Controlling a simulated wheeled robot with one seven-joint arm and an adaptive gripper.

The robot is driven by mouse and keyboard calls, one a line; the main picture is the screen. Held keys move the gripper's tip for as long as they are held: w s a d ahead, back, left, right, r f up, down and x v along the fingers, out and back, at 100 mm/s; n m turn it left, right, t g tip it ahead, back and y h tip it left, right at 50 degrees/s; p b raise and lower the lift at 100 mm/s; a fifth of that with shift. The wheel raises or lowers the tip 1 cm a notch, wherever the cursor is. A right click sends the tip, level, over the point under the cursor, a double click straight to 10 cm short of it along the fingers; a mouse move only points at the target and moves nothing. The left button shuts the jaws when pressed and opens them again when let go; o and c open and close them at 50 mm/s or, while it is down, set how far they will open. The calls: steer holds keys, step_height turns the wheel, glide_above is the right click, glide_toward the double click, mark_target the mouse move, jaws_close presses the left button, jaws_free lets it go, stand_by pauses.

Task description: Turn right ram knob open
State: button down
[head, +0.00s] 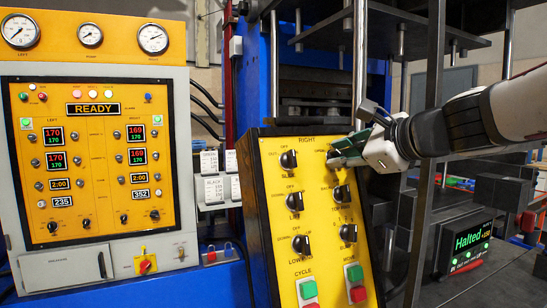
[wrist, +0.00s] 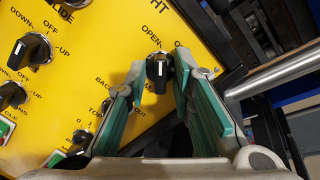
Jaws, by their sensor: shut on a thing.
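The right ram knob (wrist: 159,68) is a black rotary knob at the top right of the yellow panel headed RIGHT (head: 270,215). The word OPEN is printed beside it in the wrist view. Its white mark points roughly up in that view; I cannot tell the exact setting. My gripper (head: 345,152) is at the knob and covers most of it in the head view. In the wrist view, the green-padded fingers of my gripper (wrist: 158,73) stand on both sides of the knob, shut on it.
Other black knobs (head: 289,159) sit close to the left and below. Green and red buttons (head: 357,294) are at the panel's bottom. A metal bar (wrist: 270,78) runs right of my gripper. A yellow gauge panel (head: 95,160) stands at left, and a Halted screen (head: 466,245) at right.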

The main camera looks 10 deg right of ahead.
stand_by(0.3)
steer(key=c, duration=1.7)
jaws_free()
steer(key=v, duration=1.2)
